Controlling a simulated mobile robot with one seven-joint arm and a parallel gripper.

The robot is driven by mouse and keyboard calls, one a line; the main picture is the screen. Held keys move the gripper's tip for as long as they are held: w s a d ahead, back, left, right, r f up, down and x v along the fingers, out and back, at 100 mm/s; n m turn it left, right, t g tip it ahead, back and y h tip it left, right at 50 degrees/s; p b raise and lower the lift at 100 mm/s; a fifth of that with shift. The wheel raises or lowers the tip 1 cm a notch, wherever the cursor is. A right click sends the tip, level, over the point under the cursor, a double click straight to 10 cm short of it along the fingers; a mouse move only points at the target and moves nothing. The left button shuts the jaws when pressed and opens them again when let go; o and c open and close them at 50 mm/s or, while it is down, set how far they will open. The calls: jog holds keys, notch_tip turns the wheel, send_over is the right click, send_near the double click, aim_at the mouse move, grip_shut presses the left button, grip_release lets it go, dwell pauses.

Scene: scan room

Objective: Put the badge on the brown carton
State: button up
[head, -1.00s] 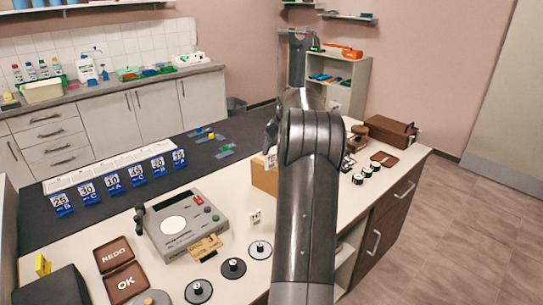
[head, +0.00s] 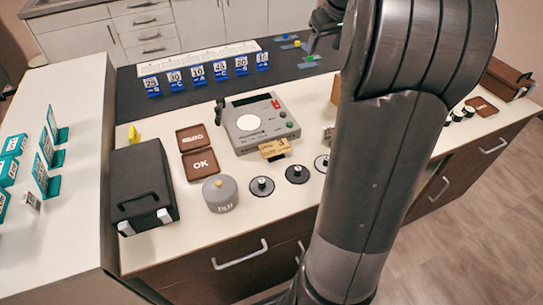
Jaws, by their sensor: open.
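The brown carton (head: 335,90) is mostly hidden by my arm; only a narrow strip shows to the right of the grey machine. A tan card with dark marks (head: 274,149) lies at the front edge of the machine. I cannot tell whether it is the badge.
The grey machine (head: 249,127) stands mid-counter. Blue number stands (head: 198,75) line the black mat. Brown REDO and OK trays (head: 202,164), a black case (head: 141,185) and a grey weight (head: 220,193) are at left front. My arm covers much of the right side.

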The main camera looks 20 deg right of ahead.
jog(key=s+a+r, duration=0.1)
jog(key=s+a, duration=0.5)
jog(key=a, duration=0.3)
jog(key=s+a+r, duration=0.1)
jog(key=s+a, duration=0.4)
jog(key=a, duration=0.3)
jog(key=s+a+f, duration=0.4)
jog(key=s+a, duration=0.1)
jog(key=s, duration=0.3)
jog(key=s+a+f+t, duration=0.1)
jog(key=s+a+f, duration=0.3)
jog(key=s, duration=0.4)
jog(key=shift+s+a, duration=0.15)
jog(key=shift+a, duration=0.45)
jog(key=shift+o, duration=0.5)
jog(key=shift+r, duration=0.1)
